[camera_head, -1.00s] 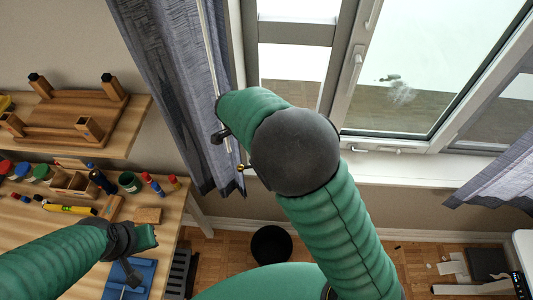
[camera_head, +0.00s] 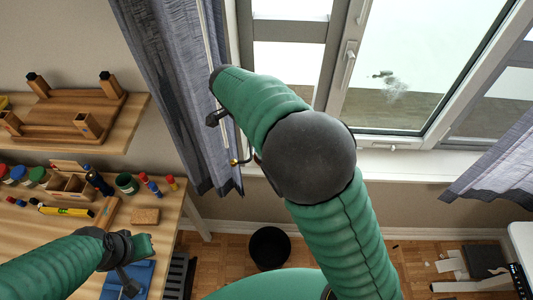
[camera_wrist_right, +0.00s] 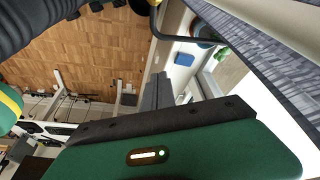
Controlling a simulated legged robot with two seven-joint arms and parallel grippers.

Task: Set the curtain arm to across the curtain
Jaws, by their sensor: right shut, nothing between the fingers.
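The curtain arm (camera_head: 248,158) is a thin dark rod with a brass end, beside the right edge of the grey left curtain (camera_head: 172,80) in the head view. In the wrist view, the dark bent rod (camera_wrist_right: 180,39) runs beside the patterned curtain cloth (camera_wrist_right: 270,65). My right gripper (camera_head: 214,118) is shut and empty at the curtain, above and left of the brass end. Contact with the rod cannot be made out. My left gripper (camera_head: 130,284) hangs over the desk's front; its jaw opening is unclear.
The window (camera_head: 420,70) is right of the curtain, partly behind my right arm. A shelf (camera_head: 125,140) carries an upturned wooden stand. A black bin (camera_head: 269,248) stands on the floor.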

